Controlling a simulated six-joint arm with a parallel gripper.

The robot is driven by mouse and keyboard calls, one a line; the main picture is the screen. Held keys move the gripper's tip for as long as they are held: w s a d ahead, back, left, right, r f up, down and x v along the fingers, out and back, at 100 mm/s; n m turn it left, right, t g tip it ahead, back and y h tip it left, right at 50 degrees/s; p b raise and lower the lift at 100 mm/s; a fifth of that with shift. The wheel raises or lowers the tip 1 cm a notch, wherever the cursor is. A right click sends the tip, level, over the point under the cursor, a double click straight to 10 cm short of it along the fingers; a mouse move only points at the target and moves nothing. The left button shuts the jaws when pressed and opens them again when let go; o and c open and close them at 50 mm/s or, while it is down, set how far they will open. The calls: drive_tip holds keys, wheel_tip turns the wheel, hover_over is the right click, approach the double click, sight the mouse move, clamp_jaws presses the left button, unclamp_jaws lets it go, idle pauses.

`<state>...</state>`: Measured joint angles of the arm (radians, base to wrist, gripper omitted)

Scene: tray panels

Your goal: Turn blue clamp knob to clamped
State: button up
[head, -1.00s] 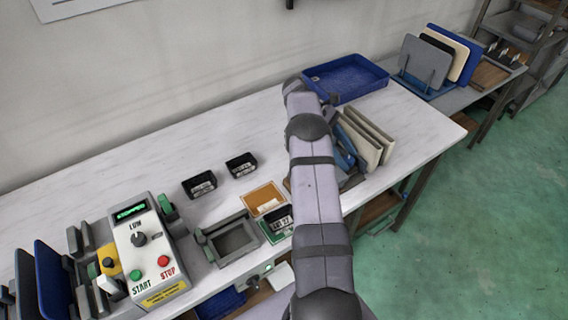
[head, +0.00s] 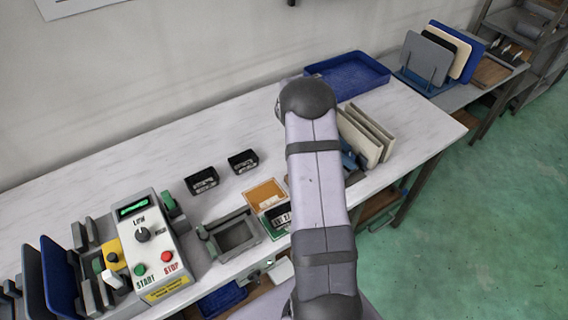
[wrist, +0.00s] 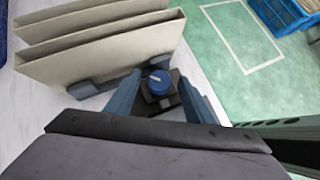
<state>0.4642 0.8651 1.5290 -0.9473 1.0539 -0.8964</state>
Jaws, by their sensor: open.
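The blue clamp knob (wrist: 158,82) shows in the wrist view as a round blue cap with a pale pointer line. It sits on a dark base (wrist: 160,104) near the table edge. My gripper (wrist: 159,84) is open, with one blue finger on each side of the knob in the picture. A gap shows on both sides, and I cannot tell how far the fingertips are above it. Beside the knob stand cream panels (wrist: 100,45) in a grey holder. In the head view my arm hides the knob, and the panels (head: 366,136) show right of the arm.
A blue tray (head: 350,80) lies at the back of the table. A control box (head: 150,245) with start and stop buttons stands at the left, with a grey frame (head: 232,236) nearer the middle. Two black bins (head: 202,180) stand behind. The white tabletop (head: 120,170) is clear toward the wall.

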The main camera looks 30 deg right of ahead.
drive_tip(key=shift+s+n+t+h, duration=0.1)
drive_tip(key=shift+n+t+h, duration=0.2)
drive_tip(key=shift+n+t, duration=0.35)
drive_tip(key=b+v, duration=0.1)
drive_tip(key=v, duration=0.6)
drive_tip(key=shift+w+a+r+b, duration=0.25)
drive_tip(key=shift+b, duration=0.15)
drive_tip(key=s+a+r+m+y+p, duration=0.1)
drive_tip(key=s+a+r+m+p, duration=0.1)
drive_tip(key=a, duration=0.4)
drive_tip(key=s+a+r+m+t+y+p, duration=0.1)
drive_tip(key=s+a+r+m+y+p, duration=0.1)
drive_tip(key=a+r+p, duration=0.3)
drive_tip(key=s+a+r+m+t+y+p, duration=0.1)
drive_tip(key=s+a+r+m+y+p, duration=0.1)
drive_tip(key=a, duration=0.7)
drive_tip(key=shift+s+r+m+p, duration=0.35)
drive_tip(key=shift+r+m+p, duration=0.35)
drive_tip(key=shift+p, duration=0.65)
drive_tip(key=shift+a, duration=0.1)
